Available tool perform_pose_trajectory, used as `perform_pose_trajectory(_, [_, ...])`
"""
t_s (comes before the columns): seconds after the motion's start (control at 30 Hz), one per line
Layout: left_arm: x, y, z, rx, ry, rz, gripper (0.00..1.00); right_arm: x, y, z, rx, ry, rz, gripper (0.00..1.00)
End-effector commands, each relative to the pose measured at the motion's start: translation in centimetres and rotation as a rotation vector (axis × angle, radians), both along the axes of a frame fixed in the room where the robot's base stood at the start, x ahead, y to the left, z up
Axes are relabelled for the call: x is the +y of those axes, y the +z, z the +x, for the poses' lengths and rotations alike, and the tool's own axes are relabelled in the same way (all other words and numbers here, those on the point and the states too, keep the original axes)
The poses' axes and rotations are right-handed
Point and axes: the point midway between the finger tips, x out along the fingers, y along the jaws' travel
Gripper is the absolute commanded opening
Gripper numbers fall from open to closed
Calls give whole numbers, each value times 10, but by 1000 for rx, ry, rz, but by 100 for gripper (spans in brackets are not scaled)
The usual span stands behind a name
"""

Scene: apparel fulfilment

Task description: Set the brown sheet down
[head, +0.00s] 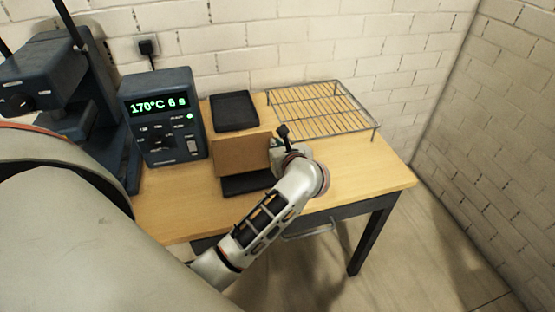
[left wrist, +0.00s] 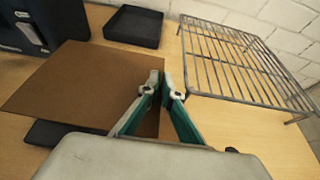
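The brown sheet (head: 240,152) is held tilted above the table, between two dark trays. It also shows in the left wrist view (left wrist: 75,85), reaching out to the left of the fingers. My left gripper (head: 277,157) is shut on the sheet's right edge; its fingertips meet there in the left wrist view (left wrist: 162,84). The sheet partly hides the front dark tray (head: 245,185) beneath it. My right gripper is not in view.
A dark tray (head: 235,108) lies behind the sheet. A wire rack (head: 322,108) stands at the back right of the wooden table (head: 370,178). A control box (head: 162,115) reading 170°C 6 s stands left, beside a dark press (head: 60,80). The table's right front is clear.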

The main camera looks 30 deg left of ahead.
Motion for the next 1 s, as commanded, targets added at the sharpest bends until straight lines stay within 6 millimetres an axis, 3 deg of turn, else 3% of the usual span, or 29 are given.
perform_pose_trajectory(0.4, [0, -44, 0, 2, 0, 1, 0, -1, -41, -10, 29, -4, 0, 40])
perform_pose_trajectory(0.83, [0, -46, 0, 0, 0, 0, 0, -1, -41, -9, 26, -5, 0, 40])
perform_pose_trajectory(0.9, [0, -45, 0, -1, 0, 0, 21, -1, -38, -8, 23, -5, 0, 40])
perform_pose_trajectory(1.0, [0, -44, 0, -1, 0, 0, 21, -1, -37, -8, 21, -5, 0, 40])
